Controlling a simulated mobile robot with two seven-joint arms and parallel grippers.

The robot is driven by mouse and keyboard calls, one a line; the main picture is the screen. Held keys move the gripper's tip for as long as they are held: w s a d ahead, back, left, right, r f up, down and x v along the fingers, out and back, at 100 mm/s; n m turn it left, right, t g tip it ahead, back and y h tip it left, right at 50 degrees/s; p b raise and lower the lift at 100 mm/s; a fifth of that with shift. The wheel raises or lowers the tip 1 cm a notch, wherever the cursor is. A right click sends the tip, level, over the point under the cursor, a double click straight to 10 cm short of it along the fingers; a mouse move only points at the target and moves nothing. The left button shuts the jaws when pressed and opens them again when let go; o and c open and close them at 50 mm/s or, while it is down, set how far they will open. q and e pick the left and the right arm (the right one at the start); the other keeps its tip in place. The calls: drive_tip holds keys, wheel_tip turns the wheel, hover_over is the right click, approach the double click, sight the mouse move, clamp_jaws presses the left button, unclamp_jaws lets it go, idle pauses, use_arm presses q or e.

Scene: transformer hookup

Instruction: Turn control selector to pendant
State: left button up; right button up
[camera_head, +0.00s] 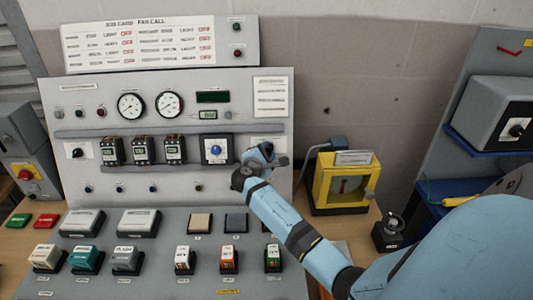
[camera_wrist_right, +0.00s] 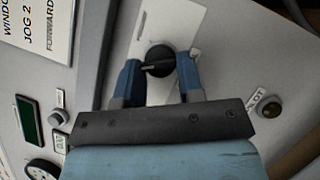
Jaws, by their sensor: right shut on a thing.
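A black round selector knob (camera_wrist_right: 158,55) with a pale pointer line sits on a white label plate (camera_wrist_right: 190,25) in the right wrist view. My right gripper (camera_wrist_right: 160,70) has its two blue fingers on either side of the knob and is shut on it. In the head view my right gripper (camera_head: 266,152) is at the right part of the upright grey panel (camera_head: 60,120), right of the blue knob (camera_head: 215,150). The plate's lettering is not readable. My left gripper is not in view.
Gauges (camera_head: 131,106) and several breakers (camera_head: 143,149) stand left on the panel. A sloped desk with several switches (camera_head: 228,258) lies below. A yellow box (camera_head: 343,184) stands right of the panel, close to my right arm.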

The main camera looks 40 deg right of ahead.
drive_tip(key=m+g, duration=0.1)
drive_tip(key=m, duration=0.2)
drive_tip(key=shift+w+a+r+y, duration=0.1)
drive_tip(key=shift+r+y, duration=0.05)
drive_tip(key=shift+y, duration=0.25)
drive_tip(key=m+y+p, duration=0.1)
drive_tip(key=m, duration=0.2)
drive_tip(key=m+g+y+p, duration=0.1)
drive_tip(key=m+y, duration=0.1)
drive_tip(key=m, duration=0.1)
drive_tip(key=r+m+g+y+p, duration=0.1)
drive_tip(key=m+y+p, duration=0.1)
drive_tip(key=m, duration=0.1)
drive_tip(key=shift+d+m, duration=0.25)
drive_tip(key=shift+m, duration=0.05)
drive_tip(key=o, duration=0.9)
